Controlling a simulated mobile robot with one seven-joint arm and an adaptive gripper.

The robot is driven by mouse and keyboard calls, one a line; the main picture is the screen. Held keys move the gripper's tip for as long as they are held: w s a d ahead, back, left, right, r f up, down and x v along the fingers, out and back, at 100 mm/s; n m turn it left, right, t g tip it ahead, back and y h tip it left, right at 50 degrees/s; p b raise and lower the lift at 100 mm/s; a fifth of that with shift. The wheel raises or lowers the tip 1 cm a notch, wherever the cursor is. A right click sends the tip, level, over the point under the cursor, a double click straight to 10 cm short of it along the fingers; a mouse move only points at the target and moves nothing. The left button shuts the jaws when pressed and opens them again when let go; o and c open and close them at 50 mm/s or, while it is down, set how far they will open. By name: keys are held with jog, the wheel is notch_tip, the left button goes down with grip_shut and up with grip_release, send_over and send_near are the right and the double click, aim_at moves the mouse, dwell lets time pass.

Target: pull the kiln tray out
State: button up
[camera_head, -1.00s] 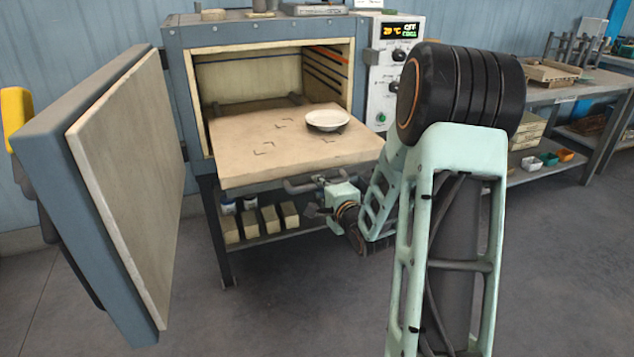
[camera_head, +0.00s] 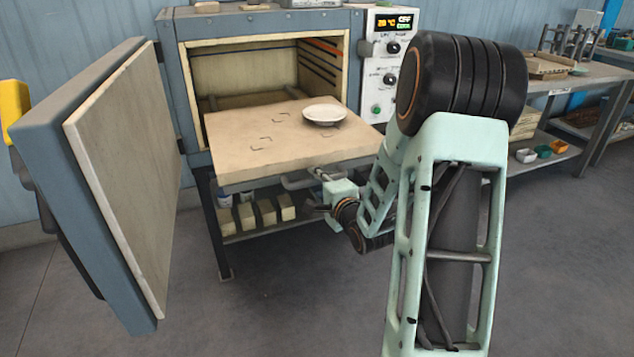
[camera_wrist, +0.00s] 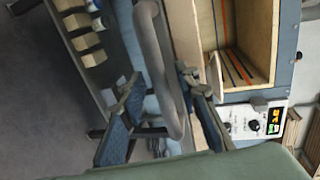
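The kiln tray (camera_head: 240,150) is a flat beige slab sticking well out of the open kiln (camera_head: 270,28). A white plate (camera_head: 324,114) rests on it near the right side. A grey bar handle (camera_head: 298,182) sits below the tray's front edge; in the wrist view the handle (camera_wrist: 160,50) is a curved tube. My gripper (camera_wrist: 158,85) has its fingers spread on either side of the handle, with a visible gap on the left one. Its fingertips (camera_head: 312,198) are small and partly hidden at the handle in the head view.
The kiln door (camera_head: 125,180) stands wide open at the left. The control panel (camera_head: 392,70) is on the kiln's right. Beige blocks (camera_head: 265,211) sit on the shelf below. A workbench (camera_head: 570,85) stands at the right. The floor in front is clear.

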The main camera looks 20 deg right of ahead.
jog(key=v, duration=0.7)
jog(key=shift+s, duration=0.3)
